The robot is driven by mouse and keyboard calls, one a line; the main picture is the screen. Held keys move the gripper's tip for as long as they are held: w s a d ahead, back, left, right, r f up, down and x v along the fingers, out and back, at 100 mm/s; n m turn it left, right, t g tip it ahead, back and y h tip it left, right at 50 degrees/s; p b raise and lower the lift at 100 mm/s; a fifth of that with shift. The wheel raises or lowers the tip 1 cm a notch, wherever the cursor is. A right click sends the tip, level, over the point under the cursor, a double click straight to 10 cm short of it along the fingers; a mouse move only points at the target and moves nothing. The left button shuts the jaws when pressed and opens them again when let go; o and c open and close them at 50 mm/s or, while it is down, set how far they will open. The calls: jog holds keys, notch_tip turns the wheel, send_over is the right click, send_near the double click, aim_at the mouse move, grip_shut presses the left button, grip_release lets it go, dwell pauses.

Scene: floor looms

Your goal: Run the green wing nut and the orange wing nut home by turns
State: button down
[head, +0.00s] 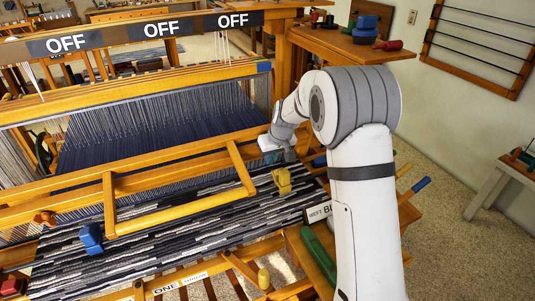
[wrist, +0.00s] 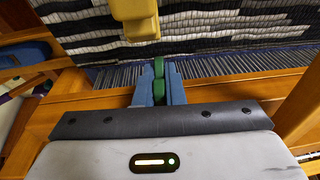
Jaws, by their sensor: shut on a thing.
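My gripper (wrist: 159,92) is shut on the green wing nut (wrist: 159,68) in the wrist view. Green shows between the two blue-grey fingers, at the wooden beam beside the warp threads. In the head view my gripper (head: 289,155) is at the right end of the loom's front beam, and I cannot make out the green wing nut there. A small orange piece (head: 44,218), which looks like the orange wing nut, sits at the left of the loom in the head view. It is too small to tell how it is turned.
A yellow block (head: 282,181) lies on the striped cloth close to my gripper; it also shows in the wrist view (wrist: 135,18). A blue block (head: 91,238) lies further left. A wooden frame (head: 180,200) stands over the cloth. A weft-labelled box (head: 318,211) is at the right.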

jog(key=shift+s+f+g+y+b, duration=0.1)
jog(key=shift+f+g+y+b, duration=0.4)
jog(key=shift+y+b, duration=0.75)
jog(key=shift+r+b, duration=0.1)
jog(key=shift+b, duration=0.4)
jog(key=shift+s+a+g+y, duration=0.1)
jog(key=shift+g+y, duration=0.15)
jog(key=shift+g, duration=0.05)
jog(key=c, duration=1.6)
grip_release()
jog(key=shift+r, duration=0.15)
jog(key=shift+o, duration=0.4)
jog(key=shift+r, duration=0.1)
jog(key=shift+r, duration=0.15)
jog(key=b+v, duration=0.1)
jog(key=v, duration=0.6)
jog(key=shift+r, duration=0.15)
